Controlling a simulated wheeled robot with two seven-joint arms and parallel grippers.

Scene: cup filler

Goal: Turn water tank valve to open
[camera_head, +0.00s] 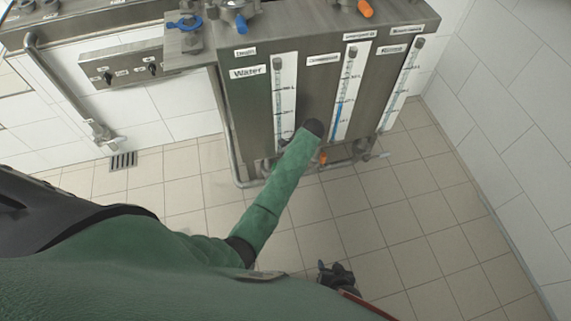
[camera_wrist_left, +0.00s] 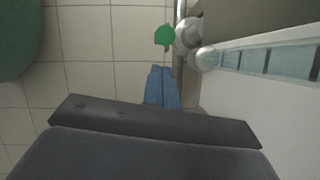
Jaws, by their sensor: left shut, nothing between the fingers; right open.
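The steel tank unit (camera_head: 240,110) stands at the back of the head view, with a label reading "Water" (camera_head: 248,72) beside its left gauge (camera_head: 284,100). In the left wrist view a green valve handle (camera_wrist_left: 164,38) sits on a pipe fitting below a gauge. My left gripper (camera_wrist_left: 162,70) has blue fingers, shut and empty, just short of the green handle and apart from it in the picture. My green-sleeved left arm hides the left gripper and the green handle in the head view. My right gripper (camera_head: 338,275) is open and empty, low in the head view, away from the tank.
Blue handles (camera_head: 241,24) and an orange handle (camera_head: 365,9) are on top of the unit. Another orange handle (camera_head: 323,158) is on the lower pipes. A counter with a knob panel (camera_head: 125,65) is at left, a tiled wall (camera_head: 510,110) at right. The floor is clear.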

